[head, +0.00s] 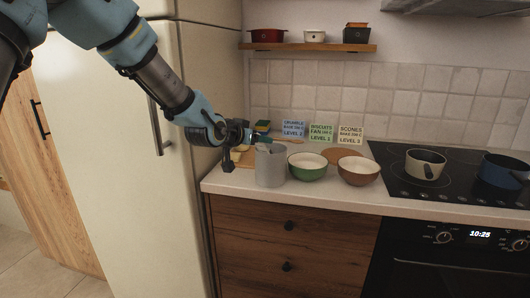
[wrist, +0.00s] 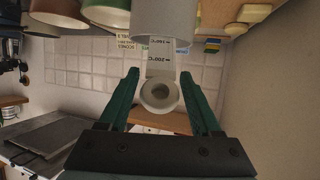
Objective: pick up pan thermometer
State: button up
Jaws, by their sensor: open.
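The pan thermometer shows in the wrist view as a pale strip marked with temperatures, ending in a round ring-shaped head (wrist: 159,95). The strip runs up to the rim of a grey canister (wrist: 165,22), which also stands on the counter in the head view (head: 270,167). My gripper (wrist: 159,76) is open, with one teal finger on each side of the thermometer. Gaps show between the fingers and the head. In the head view my gripper (head: 262,137) is just above the canister's rim, and I cannot make out the thermometer there.
A green bowl (head: 307,167) and a brown bowl (head: 358,171) stand right of the canister. Recipe cards (head: 323,127) lean on the tiled wall. The hob (head: 405,190) holds a pale pot (head: 425,165) and a blue pot (head: 503,170). The fridge (head: 110,130) is on the left.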

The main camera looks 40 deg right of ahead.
grip_shut()
dwell(0.4)
dwell(0.4)
